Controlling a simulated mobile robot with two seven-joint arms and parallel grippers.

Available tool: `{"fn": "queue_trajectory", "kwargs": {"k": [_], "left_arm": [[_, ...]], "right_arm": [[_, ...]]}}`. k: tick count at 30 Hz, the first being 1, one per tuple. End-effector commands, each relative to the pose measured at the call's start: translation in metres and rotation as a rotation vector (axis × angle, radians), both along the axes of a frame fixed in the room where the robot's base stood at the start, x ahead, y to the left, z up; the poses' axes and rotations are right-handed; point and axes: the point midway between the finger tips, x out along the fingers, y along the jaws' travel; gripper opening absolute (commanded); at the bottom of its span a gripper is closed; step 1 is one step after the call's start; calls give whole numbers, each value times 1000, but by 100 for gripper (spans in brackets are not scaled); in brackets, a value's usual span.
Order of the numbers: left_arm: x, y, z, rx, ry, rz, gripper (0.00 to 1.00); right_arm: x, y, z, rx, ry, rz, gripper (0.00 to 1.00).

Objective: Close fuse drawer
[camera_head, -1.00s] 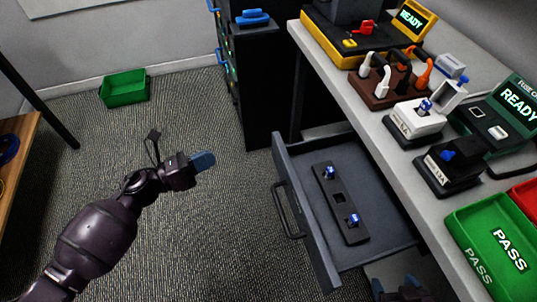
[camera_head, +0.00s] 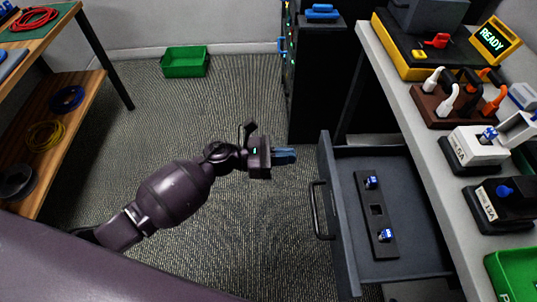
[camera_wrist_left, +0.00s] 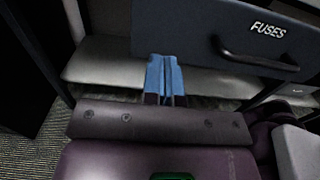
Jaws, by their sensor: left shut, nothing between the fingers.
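The fuse drawer (camera_head: 337,215) stands pulled out from under the workbench on the right. Its dark handle (camera_head: 318,212) faces left. In the left wrist view the drawer front (camera_wrist_left: 180,32) carries the word FUSES, with the handle (camera_wrist_left: 255,58) to the right of the fingers. Inside the drawer lies a dark strip (camera_head: 368,213) with two blue-and-white fuses (camera_head: 371,182) and an empty square slot between them. My left gripper (camera_head: 292,156) is shut and empty, left of the drawer front's far end and apart from the handle. My right gripper is out of view.
The workbench (camera_head: 400,90) on the right carries a yellow-black READY station (camera_head: 405,55), a brown plug block (camera_head: 450,107) and fuse holders. A black cabinet (camera_head: 318,90) stands behind the drawer. A green bin (camera_head: 186,62) lies on open carpet. A wooden shelf (camera_head: 75,105) is at left.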

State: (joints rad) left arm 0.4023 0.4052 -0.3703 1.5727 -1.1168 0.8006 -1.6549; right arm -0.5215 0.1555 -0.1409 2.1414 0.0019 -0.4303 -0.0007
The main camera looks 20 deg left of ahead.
Motion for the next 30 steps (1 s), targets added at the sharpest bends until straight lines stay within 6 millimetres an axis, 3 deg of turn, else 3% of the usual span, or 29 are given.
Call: {"fn": "queue_trajectory", "kwargs": {"k": [6,12,30], "left_arm": [[11,-34,1,-1,-1,0,0],[17,-50,0,0,1,2,0],[19,-59,-1,1,1,0,0]], "right_arm": [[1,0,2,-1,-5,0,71],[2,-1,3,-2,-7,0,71],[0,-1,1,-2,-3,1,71]]}}
